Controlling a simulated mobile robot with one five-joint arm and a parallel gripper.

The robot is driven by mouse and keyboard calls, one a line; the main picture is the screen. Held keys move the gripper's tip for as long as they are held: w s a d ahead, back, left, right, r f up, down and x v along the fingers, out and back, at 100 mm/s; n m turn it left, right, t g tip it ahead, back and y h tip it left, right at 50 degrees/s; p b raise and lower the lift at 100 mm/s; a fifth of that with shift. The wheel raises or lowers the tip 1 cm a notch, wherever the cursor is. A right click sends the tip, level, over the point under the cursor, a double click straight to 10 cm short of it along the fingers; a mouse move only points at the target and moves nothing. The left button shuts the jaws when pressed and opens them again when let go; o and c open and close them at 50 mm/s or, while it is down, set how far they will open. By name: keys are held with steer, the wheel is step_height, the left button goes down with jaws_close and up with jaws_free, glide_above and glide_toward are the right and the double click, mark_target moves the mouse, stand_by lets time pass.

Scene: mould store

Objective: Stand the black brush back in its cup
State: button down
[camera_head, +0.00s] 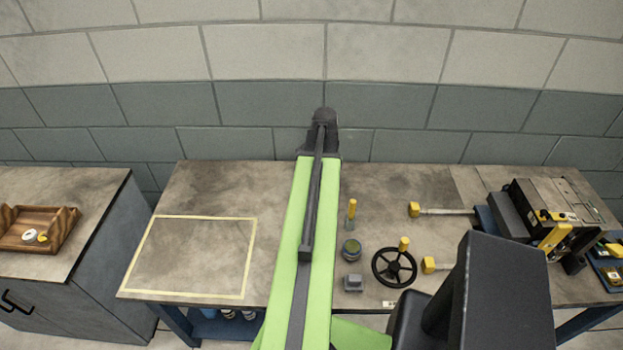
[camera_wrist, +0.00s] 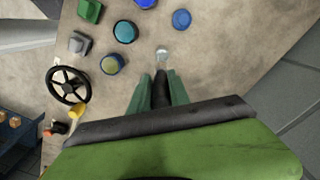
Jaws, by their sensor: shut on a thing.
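In the wrist view my gripper (camera_wrist: 161,84) points away over the bench, its two green-grey fingers shut on a dark, narrow thing, which I take as the black brush (camera_wrist: 160,93). A small pale round piece (camera_wrist: 162,52) shows just beyond the fingertips. I cannot tell whether it belongs to the brush. I cannot tell which is the brush's cup. In the head view my green arm hides the gripper and brush.
A black handwheel (camera_head: 395,268), a grey block (camera_head: 353,283) and a yellow-handled tool (camera_head: 350,212) stand right of my arm. A dark machine (camera_head: 550,220) is at the bench's right end. The yellow-taped area (camera_head: 246,258) at left is empty. A block wall stands behind.

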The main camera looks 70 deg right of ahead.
steer(key=shift+f, duration=0.1)
steer(key=shift+w+f+b, duration=0.3)
steer(key=shift+f+b, duration=0.25)
steer(key=shift+b, duration=0.05)
step_height(320, 180, down, 10)
steer(key=b, duration=1)
steer(key=shift+f, duration=0.2)
steer(key=shift+a, duration=0.1)
steer(key=c, duration=1.1)
jaws_free()
steer(key=shift+c, duration=0.2)
step_height(320, 180, up, 18)
steer(key=p, duration=1.7)
steer(key=shift+f, duration=0.2)
